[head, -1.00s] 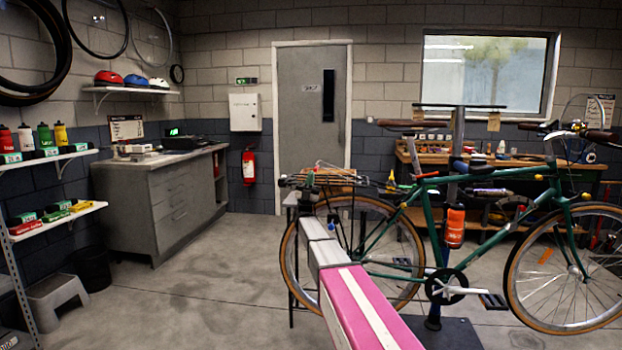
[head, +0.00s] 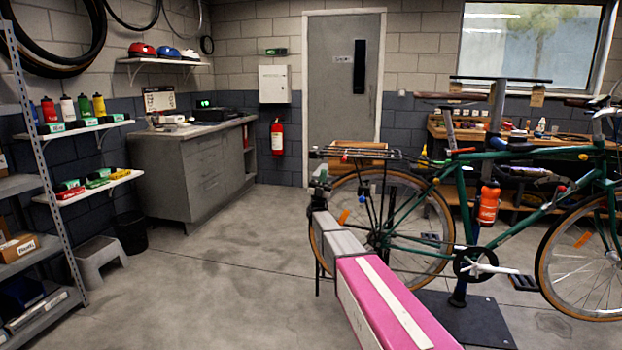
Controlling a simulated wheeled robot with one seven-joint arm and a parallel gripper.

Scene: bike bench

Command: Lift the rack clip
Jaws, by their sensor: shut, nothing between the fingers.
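The green bicycle hangs on a work stand at the right, with its rear rack (head: 350,153) over the back wheel. The rack clip is too small to tell apart from the rack's thin bars. My arm reaches forward from the bottom of the view. My gripper (head: 319,180) is small and dark at its far end, just below and left of the rack's rear end. It is shut and holds nothing. I cannot tell whether it touches the rack.
The bicycle's rear wheel (head: 385,225) stands close to the right of my arm. A grey cabinet (head: 192,177) stands at the back left, and a metal shelf unit (head: 40,160) at the far left. A workbench (head: 440,133) is behind the bicycle. The floor left of my arm is clear.

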